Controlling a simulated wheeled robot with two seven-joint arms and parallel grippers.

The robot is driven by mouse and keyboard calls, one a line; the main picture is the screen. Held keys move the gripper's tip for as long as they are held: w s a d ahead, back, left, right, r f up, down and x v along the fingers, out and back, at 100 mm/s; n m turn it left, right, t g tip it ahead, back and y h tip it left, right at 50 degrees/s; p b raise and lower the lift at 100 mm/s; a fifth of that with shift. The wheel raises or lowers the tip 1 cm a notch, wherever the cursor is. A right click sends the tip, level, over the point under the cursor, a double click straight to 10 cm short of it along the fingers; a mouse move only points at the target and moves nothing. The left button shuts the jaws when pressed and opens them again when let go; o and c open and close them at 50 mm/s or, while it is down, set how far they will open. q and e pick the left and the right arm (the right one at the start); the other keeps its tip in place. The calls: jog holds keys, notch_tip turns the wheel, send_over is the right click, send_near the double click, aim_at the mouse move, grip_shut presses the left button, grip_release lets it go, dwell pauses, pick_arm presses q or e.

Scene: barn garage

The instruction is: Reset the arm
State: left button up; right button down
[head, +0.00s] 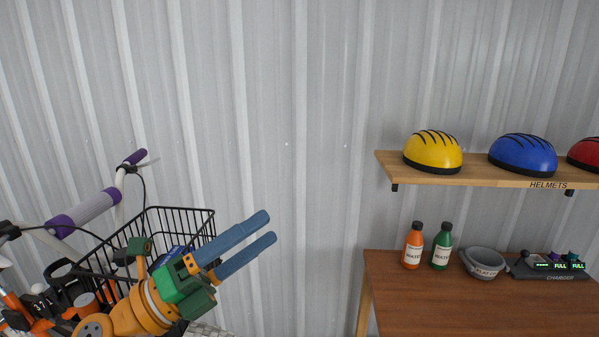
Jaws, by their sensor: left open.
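My left gripper (272,227) shows in the lower middle of the head view, its two blue fingers apart and nothing between them. Its orange and green wrist comes in from the lower left and points up and to the right. It is in front of the black wire basket (212,226) of a bike and hides part of it. My right gripper is not in view.
A bike handlebar (85,213) with purple grips stands at the left. At the right, a wooden table (470,305) holds an orange bottle (413,247), a green bottle (442,247), a grey bowl (485,263) and a charger (550,268). Above, a shelf (480,173) carries helmets.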

pick_arm(q)
jog(key=w+a+f+n+t+y, duration=0.2)
jog(key=a+f+n+t+y, duration=0.3)
jog(key=n+y, duration=0.5)
jog(key=w+a+f+n+t+y, duration=0.35)
jog(key=f+n+y, duration=0.25)
jog(key=n, duration=0.7)
jog(key=s+a+f+n+g+y, duration=0.2)
jog(key=s+f+n+g, duration=0.15)
jog(key=f, duration=0.35)
jog(key=s+a+f+n+g+y, duration=0.2)
jog(key=s+f+n, duration=0.15)
jog(key=f, duration=0.45)
jog(key=s+d+f+n+g, duration=0.2)
jog(key=s+f+n+g, duration=0.2)
jog(key=s+f+g, duration=0.9)
jog(key=s+f+b, duration=0.2)
jog(key=s+f, duration=0.3)
jog(key=f, duration=0.8)
jog(key=s+f+b, duration=0.2)
jog(key=s+f, duration=0.2)
jog(key=f, duration=0.8)
jog(key=s+a+f+b, duration=0.2)
jog(key=s+f, duration=0.7)
jog(key=s, duration=0.1)
jog(key=shift+s+f+m+h, duration=0.3)
jog(key=shift+s+f+m, duration=0.1)
